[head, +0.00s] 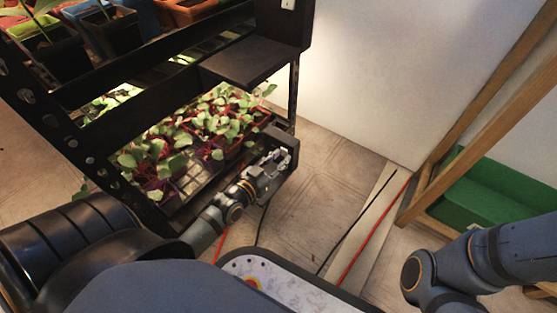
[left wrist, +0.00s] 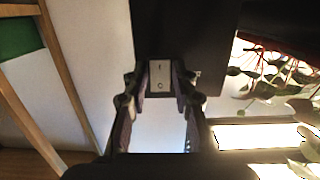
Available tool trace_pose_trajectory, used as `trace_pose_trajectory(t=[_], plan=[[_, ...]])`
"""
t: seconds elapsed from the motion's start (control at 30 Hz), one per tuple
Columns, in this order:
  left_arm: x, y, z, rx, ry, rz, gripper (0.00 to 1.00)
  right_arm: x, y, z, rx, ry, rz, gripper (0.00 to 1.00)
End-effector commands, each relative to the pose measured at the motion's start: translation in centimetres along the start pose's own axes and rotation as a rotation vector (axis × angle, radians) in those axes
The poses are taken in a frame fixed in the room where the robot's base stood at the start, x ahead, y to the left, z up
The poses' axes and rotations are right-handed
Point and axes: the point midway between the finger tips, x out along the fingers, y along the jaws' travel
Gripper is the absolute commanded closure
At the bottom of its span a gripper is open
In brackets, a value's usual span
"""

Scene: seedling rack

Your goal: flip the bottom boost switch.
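The bottom boost switch (left wrist: 160,76) is a small pale rocker plate on a dark panel in the left wrist view. It has a line mark above and a round mark below. My left gripper (left wrist: 161,80) is open, with one finger on each side of the switch. Whether the fingers touch it I cannot tell. In the head view my left gripper (head: 272,168) is at the right end of the lower shelf, by a black block (head: 281,137). The bottom switch is not distinguishable there. My right gripper is out of view.
The black rack (head: 250,62) holds potted seedlings (head: 215,122) on its lower shelf, close to my left gripper. Another pale switch (head: 288,4) is higher on the rack. A wooden frame with a green bin (head: 485,188) stands at right. Cables (head: 375,228) cross the floor.

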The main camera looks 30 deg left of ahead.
Motion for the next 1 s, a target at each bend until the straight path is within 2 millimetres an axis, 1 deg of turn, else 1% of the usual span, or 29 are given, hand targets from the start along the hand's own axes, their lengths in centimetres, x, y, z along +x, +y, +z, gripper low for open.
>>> trace_pose_trajectory(t=[0.03,0.1,0.4,0.57,0.73,0.9,1.0], plan=[[0.0,0.0,0.0,0.0,0.0,0.0,0.63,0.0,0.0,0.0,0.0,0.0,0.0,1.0],[0.0,0.0,0.0,0.0,0.0,0.0,0.55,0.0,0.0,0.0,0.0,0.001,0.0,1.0],[0.0,0.0,-0.1,0.001,0.0,0.0,0.55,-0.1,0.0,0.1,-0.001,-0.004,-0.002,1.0],[-0.1,0.1,-0.9,0.005,-0.001,0.006,0.55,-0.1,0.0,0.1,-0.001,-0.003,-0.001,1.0],[-0.3,0.0,-2.6,0.006,0.001,0.001,0.55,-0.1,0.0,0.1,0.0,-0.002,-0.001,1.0],[-0.8,0.1,-6.6,0.01,0.003,0.005,0.55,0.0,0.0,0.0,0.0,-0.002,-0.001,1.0],[-1.1,0.1,-8.3,0.009,0.002,0.003,0.55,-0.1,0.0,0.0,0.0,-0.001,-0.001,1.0]])
